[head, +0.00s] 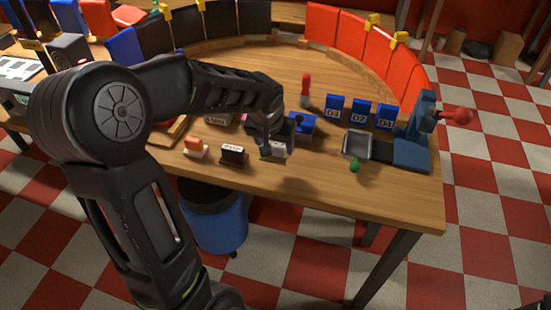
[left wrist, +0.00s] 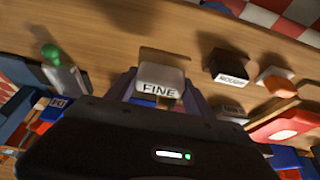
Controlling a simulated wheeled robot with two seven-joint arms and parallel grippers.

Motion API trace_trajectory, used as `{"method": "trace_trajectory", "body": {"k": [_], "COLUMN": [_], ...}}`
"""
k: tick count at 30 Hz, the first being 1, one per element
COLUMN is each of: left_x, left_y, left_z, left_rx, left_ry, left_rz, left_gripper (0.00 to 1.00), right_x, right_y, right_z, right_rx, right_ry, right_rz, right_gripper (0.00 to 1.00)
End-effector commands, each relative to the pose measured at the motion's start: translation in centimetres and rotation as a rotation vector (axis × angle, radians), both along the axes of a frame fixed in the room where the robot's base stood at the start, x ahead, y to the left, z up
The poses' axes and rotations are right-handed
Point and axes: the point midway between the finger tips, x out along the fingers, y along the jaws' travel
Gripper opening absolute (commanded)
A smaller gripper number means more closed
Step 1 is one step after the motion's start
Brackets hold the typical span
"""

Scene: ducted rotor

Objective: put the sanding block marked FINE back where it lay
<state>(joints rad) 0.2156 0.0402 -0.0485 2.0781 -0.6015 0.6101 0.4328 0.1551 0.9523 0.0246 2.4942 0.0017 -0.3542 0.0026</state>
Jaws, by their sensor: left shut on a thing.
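The sanding block marked FINE (left wrist: 160,90) is pale, with black lettering on the side facing the left wrist camera. In the head view it shows as a small pale block (head: 277,151) near the table's front edge. My left gripper (head: 270,143) is shut on it, with a finger at each side in the left wrist view. A flat brown piece (left wrist: 165,57) shows just beyond the block. I cannot tell whether the block touches the surface beneath. A black block marked ROUGH (left wrist: 231,68) stands beside it, also visible in the head view (head: 234,153).
An orange piece on a white base (head: 195,146) lies left of the ROUGH block. A grey tray (head: 357,145), green knob (head: 355,166) and blue press with red handle (head: 412,135) stand to the right. Blue labelled bins (head: 358,112) are behind. The front-right tabletop is clear.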

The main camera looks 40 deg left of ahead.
Motion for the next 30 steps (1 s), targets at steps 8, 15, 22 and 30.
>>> {"method": "trace_trajectory", "body": {"k": [8,15,22,30], "left_x": [0.0,0.0,0.0,0.0], "left_y": [0.0,0.0,0.0,0.0], "left_z": [-1.4,-2.2,-5.0,-5.2], "left_rx": [0.000,-0.001,0.000,0.000], "left_ry": [-0.002,0.002,0.000,-0.002], "left_rz": [0.001,0.001,0.000,0.001], "left_gripper": [0.23,0.23,0.23,0.23], "right_x": [0.0,0.0,0.0,0.0], "right_y": [0.0,0.0,0.0,0.0], "right_z": [0.1,0.1,0.2,0.2], "right_rx": [-0.001,-0.001,-0.001,-0.001], "right_ry": [0.000,0.000,0.001,0.001], "right_rz": [0.000,0.000,-0.001,-0.001], "right_gripper": [0.00,0.00,0.00,0.00]}}
